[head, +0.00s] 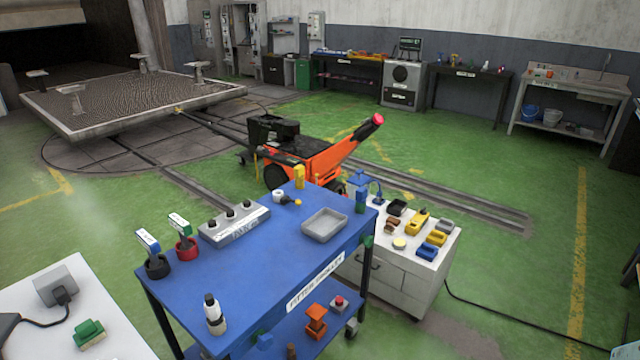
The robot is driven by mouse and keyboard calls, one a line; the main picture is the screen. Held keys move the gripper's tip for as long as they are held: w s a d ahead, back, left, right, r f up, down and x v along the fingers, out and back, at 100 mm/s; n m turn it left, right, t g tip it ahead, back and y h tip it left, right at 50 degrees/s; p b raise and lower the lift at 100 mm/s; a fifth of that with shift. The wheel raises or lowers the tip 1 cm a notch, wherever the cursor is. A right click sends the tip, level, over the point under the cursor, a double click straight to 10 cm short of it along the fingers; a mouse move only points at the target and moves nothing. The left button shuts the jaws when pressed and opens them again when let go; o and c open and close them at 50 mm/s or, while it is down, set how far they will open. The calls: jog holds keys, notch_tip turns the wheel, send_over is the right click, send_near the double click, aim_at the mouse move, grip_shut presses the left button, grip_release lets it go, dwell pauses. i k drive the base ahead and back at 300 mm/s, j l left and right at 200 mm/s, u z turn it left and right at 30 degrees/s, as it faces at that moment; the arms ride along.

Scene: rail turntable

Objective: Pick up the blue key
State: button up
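No thing in the head view is plainly a key. The closest match is an upright white tag with a blue edge (148,241), standing in a round black holder (158,267) at the left end of the blue cart top (255,285). Beside it, a green-and-white tag (179,223) stands in a red holder (187,249). Whether either is a key is too small to tell. My gripper is not in view.
A grey box with black knobs (234,224), a grey tray (325,225) and a white-and-black bottle (214,315) stand on the cart. A white cabinet (395,265) with small items adjoins it at right. A white table (40,325) is at lower left. Green floor is open at right.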

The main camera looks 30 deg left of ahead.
aim_at(153, 247)
jog(key=u, duration=2.45)
jog(key=i+j+z, duration=0.15)
jog(key=i, duration=0.5)
jog(key=l, duration=0.1)
